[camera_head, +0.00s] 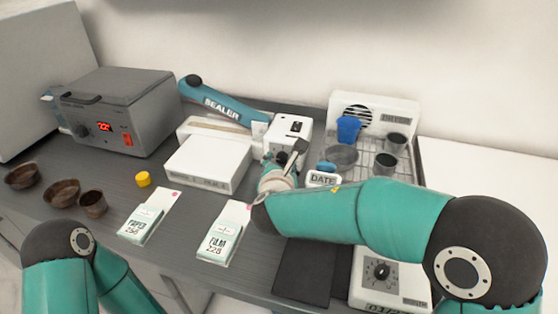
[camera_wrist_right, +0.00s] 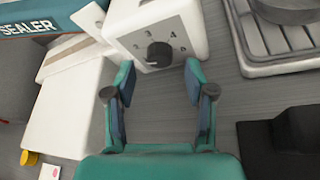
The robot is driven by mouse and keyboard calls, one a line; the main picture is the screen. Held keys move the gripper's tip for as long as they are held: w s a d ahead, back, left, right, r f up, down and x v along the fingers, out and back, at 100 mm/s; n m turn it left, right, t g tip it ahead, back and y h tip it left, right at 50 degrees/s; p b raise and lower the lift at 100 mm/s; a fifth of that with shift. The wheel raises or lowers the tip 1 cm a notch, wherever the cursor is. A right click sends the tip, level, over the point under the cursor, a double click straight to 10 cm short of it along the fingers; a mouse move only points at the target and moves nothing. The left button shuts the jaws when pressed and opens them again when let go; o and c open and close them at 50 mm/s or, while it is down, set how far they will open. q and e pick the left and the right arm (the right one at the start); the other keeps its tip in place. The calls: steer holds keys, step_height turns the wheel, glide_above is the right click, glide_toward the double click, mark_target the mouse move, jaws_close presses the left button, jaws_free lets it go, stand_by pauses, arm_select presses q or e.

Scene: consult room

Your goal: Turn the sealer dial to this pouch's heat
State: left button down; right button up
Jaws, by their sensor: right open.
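The sealer has a white body (camera_head: 208,163), a teal arm marked SEALER (camera_head: 222,106) and a white control box (camera_head: 292,128). The black round dial (camera_wrist_right: 159,54) is on the box face, ringed by small figures; one reads 4. My right gripper (camera_wrist_right: 159,80) is open, its fingertips on either side just short of the dial, with nothing between them. In the head view it reaches the box front and hides the dial. Two white pouches lie on the counter: a left one (camera_head: 144,222), apparently marked PAPER, and a right one (camera_head: 224,236) marked FILM. My left gripper is out of view.
A grey heater unit (camera_head: 118,105) with a red display stands left, near brown bowls (camera_head: 64,192) and a yellow cap (camera_head: 143,179). A rack (camera_head: 374,171) with cups is at right. A DATE sign (camera_head: 323,179) and another dial box (camera_head: 378,272) stand near my right arm.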

steer(key=shift+x, duration=0.9)
jaws_close()
steer(key=shift+f, duration=0.15)
steer(key=m+t+y+b, duration=0.1)
steer(key=m+b, duration=0.1)
steer(key=b, duration=0.6)
steer(key=m+y+b, duration=0.1)
steer(key=m+b, duration=0.1)
steer(key=b, duration=0.7)
steer(key=shift+d+f+t, duration=0.15)
steer(key=shift+f+t, duration=0.1)
steer(key=shift+t, duration=0.15)
steer(key=shift+r, duration=0.15)
